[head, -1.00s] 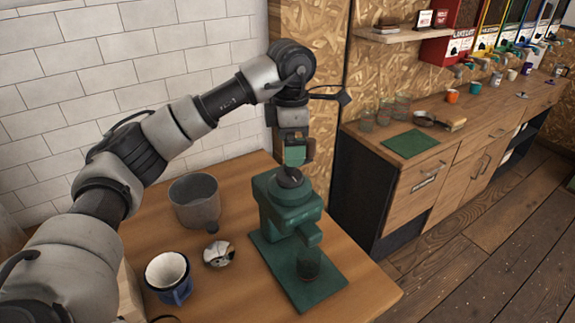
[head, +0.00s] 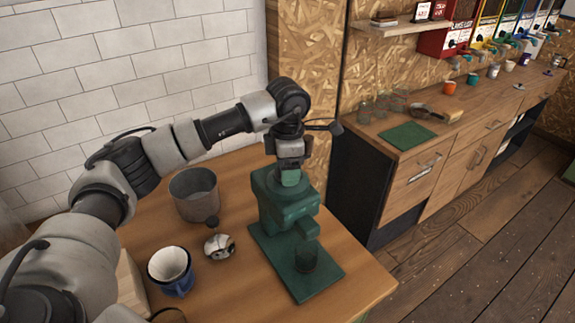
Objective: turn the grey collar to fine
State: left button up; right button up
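My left gripper (head: 291,179) points down onto the top of the grinder. The grey collar is hidden behind the gripper in this view. The fingers are at or very near the collar's place, but I cannot see whether they are closed on it or touching it. No fine or coarse marks can be read. My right gripper is not in view.
A grey metal bin (head: 194,193) stands left of the grinder. A small white and dark object (head: 219,247) and a blue mug (head: 171,272) are nearer on the table. A wooden counter (head: 440,135) with cups and a green mat (head: 407,136) is to the right.

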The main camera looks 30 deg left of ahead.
pick_arm(q)
jog(key=shift+c, duration=1.4)
jog(key=shift+f+m+b, duration=0.1)
jog(key=shift+m+b, duration=0.2)
jog(key=shift+b, duration=0.2)
jog(key=shift+m+b, duration=0.35)
jog(key=shift+m, duration=0.05)
jog(key=shift+r, duration=0.2)
jog(key=o, duration=0.9)
jog(key=shift+r, duration=0.1)
notch_tip(320, 180, up, 10)
jog(key=shift+f+b, duration=0.15)
jog(key=shift+b, duration=1.05)
jog(key=shift+r, duration=0.45)
